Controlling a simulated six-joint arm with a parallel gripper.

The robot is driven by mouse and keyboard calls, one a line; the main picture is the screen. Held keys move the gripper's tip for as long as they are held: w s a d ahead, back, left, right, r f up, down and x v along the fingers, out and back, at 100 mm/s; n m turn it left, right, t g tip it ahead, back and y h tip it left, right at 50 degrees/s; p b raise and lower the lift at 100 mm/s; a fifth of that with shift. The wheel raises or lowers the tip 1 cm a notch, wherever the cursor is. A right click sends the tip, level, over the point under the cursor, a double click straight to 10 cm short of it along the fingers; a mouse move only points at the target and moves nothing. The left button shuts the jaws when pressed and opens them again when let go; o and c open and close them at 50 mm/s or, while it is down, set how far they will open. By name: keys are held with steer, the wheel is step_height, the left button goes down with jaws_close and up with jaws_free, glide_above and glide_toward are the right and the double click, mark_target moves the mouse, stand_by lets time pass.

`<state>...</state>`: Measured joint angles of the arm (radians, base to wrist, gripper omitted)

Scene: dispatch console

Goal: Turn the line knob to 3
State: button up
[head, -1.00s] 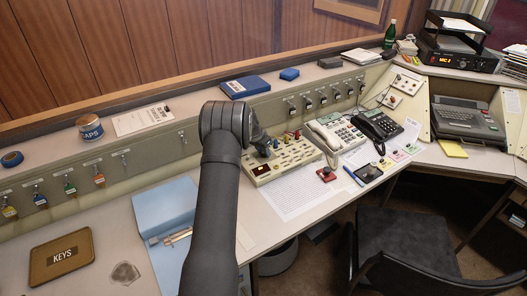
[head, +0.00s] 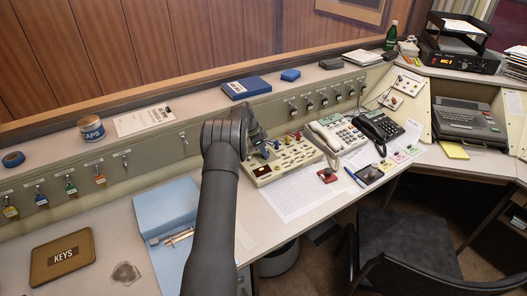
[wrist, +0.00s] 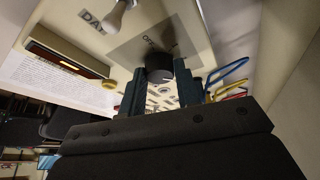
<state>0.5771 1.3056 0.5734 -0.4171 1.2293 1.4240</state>
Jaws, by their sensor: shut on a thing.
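The cream switch console (head: 292,158) sits on the desk in the middle of the head view, with small keys and coloured parts on its top. My gripper (head: 260,143) is at its left end. In the wrist view, my gripper (wrist: 160,92) has its two dark blue fingers on either side of a black round knob (wrist: 158,66), shut on it. In the head view my gripper and arm hide the knob.
A metal toggle (wrist: 117,15) by a DAY label and a small red display (wrist: 68,66) are near the knob. Two desk phones (head: 334,134) stand right of the console. A printed sheet (head: 300,194) lies in front.

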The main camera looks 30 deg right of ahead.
stand_by(0.4)
steer(key=o, duration=1)
steer(key=shift+c, duration=0.2)
